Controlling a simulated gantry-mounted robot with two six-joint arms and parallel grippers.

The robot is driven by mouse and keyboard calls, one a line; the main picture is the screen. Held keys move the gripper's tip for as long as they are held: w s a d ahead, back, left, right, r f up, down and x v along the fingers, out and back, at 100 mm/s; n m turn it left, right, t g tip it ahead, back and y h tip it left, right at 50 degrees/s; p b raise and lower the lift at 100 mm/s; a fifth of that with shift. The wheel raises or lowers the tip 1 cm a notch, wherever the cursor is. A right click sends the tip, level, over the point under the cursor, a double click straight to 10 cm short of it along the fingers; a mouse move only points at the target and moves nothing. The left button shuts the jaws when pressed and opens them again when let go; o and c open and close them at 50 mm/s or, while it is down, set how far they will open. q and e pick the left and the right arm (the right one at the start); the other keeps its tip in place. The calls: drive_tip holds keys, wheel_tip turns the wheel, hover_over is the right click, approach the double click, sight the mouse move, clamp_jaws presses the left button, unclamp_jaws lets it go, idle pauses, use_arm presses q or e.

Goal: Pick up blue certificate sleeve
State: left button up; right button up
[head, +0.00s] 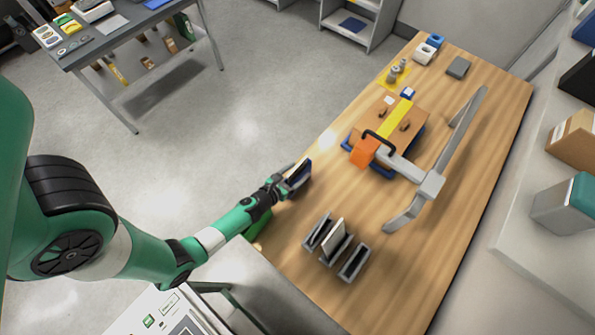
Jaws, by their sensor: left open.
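A dark blue sleeve with a cream edge (299,174), apparently the blue certificate sleeve, is at the left edge of the wooden table (420,290). My left gripper (287,183) is open at the sleeve's lower left side, with its fingers close to it. I cannot tell whether they touch it or stand around it. My right gripper is not in view.
A grey slotted rack (354,263) with a cream card (334,240) stands nearer on the table. Beyond it are a grey frame (430,187), an orange block (364,151) and a brown case with a yellow strap (399,117). The table's near right part is clear.

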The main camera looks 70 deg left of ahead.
use_arm(q)
clamp_jaws()
idle(1.3)
